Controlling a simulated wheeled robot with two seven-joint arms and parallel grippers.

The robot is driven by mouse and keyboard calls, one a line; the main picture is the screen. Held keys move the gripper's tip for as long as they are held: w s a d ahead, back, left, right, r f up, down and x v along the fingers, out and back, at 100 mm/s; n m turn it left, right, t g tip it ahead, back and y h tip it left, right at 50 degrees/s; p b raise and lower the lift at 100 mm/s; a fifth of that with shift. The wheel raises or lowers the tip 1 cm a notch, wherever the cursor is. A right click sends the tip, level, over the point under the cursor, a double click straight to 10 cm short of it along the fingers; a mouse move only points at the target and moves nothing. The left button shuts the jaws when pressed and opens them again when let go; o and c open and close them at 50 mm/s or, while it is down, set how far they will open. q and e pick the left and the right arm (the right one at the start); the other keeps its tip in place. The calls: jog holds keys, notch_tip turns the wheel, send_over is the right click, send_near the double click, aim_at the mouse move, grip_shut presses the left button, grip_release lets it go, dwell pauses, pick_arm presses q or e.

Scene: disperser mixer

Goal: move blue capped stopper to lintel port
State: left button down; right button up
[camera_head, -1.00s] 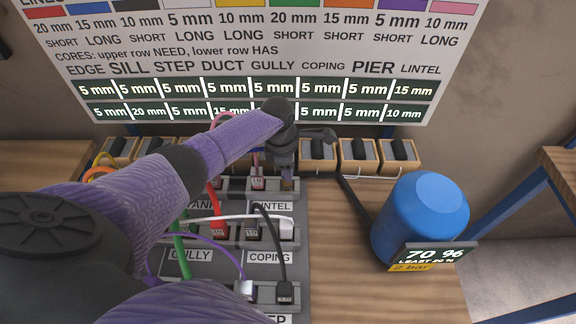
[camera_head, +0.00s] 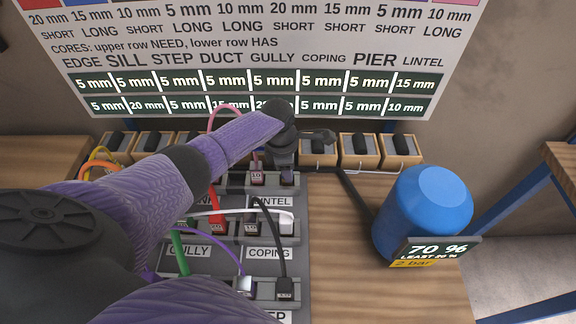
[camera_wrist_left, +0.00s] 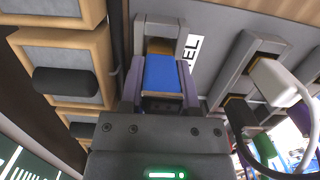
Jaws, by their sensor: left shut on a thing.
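The blue capped stopper (camera_wrist_left: 160,75) is between the fingers of my left gripper (camera_wrist_left: 161,88), blue cap facing the wrist camera. The gripper is shut on it. In the head view my left gripper (camera_head: 285,168) points down at the port block above the LINTEL label (camera_head: 272,201). In the wrist view the stopper is lined up with the grey lintel port (camera_wrist_left: 160,28), whose brown opening shows just beyond it. I cannot tell how deep the stopper sits. My right gripper is not in view.
A white cable plug (camera_head: 285,222) and a black cable plug (camera_head: 284,290) sit in nearby ports. Wooden holders with black cylinders (camera_head: 359,145) stand behind the panel. A blue tank (camera_head: 424,210) stands to the right on the wooden bench (camera_head: 345,285).

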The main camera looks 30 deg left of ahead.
pick_arm(q)
jog(key=shift+f+b, duration=0.5)
jog(key=shift+f, duration=0.35)
jog(key=shift+c, duration=1.2)
grip_release()
jog(key=shift+r, duration=0.1)
jog(key=r+p, duration=0.1)
jog(key=r, duration=0.2)
jog(key=r+p, duration=0.2)
jog(key=r, duration=0.1)
jog(key=a+r+p, duration=0.1)
jog(key=r+p, duration=0.1)
jog(key=r, duration=0.1)
jog(key=shift+s, duration=0.25)
jog(key=shift+r, duration=0.3)
